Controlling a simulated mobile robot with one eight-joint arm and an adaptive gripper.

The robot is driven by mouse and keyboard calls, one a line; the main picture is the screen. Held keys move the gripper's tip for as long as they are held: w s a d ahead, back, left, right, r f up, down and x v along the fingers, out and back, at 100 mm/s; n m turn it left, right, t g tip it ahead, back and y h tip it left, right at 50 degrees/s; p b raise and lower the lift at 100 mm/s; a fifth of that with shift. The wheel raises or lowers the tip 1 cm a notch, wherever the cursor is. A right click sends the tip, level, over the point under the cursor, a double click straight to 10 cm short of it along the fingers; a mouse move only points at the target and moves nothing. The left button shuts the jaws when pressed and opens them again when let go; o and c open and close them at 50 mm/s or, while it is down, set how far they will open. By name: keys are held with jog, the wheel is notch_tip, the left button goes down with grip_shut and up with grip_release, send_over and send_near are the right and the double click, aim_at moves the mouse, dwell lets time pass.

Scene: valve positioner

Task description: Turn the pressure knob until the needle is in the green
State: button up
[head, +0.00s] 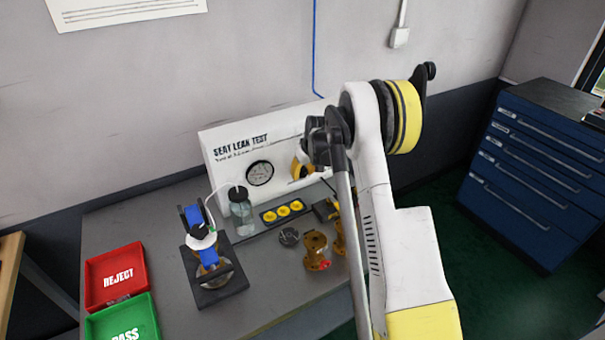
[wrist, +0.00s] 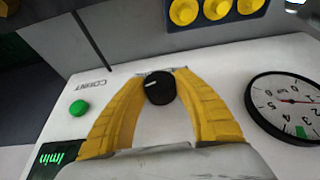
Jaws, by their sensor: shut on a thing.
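The seat leak test panel (head: 228,152) stands at the back of the bench. Its round dial gauge (head: 260,173) shows in the head view, and the same gauge (wrist: 285,108) shows larger at the right of the wrist view. The gauge has a white face, a small green band and a thin reddish needle; the needle appears to lie outside the green band. The black pressure knob (wrist: 160,90), with a white mark, sits between the yellow fingers of my gripper (wrist: 162,78), which is shut on it. In the head view my gripper (head: 300,168) is at the panel, and the knob is hidden.
The wrist view shows a green button (wrist: 78,108) and a green-lit display (wrist: 55,155). On the bench are a glass jar (head: 241,212), a blue-handled fixture (head: 210,270), brass valve bodies (head: 316,250), a red tray (head: 117,250) and a green tray (head: 145,320).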

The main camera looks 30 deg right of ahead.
jog(key=y, duration=0.2)
jog(key=y+b, duration=0.1)
jog(key=shift+d+f+m+y, duration=0.15)
jog(key=shift+f+m+y, duration=0.05)
jog(key=shift+m+y, duration=0.2)
jog(key=m+y+b, duration=0.1)
jog(key=y+b, duration=0.2)
jog(key=y, duration=0.1)
jog(key=shift+f, duration=0.1)
jog(key=m+y+b, duration=0.1)
jog(key=y+b, duration=0.3)
jog(key=y, duration=0.1)
jog(key=shift+t, duration=0.3)
jog(key=shift+m+t+y+b, duration=0.4)
jog(key=shift+m+y+b, duration=0.2)
jog(key=shift+y+b, duration=0.75)
jog(key=shift+r, duration=0.2)
jog(key=o, duration=1.2)
jog(key=shift+c, duration=0.2)
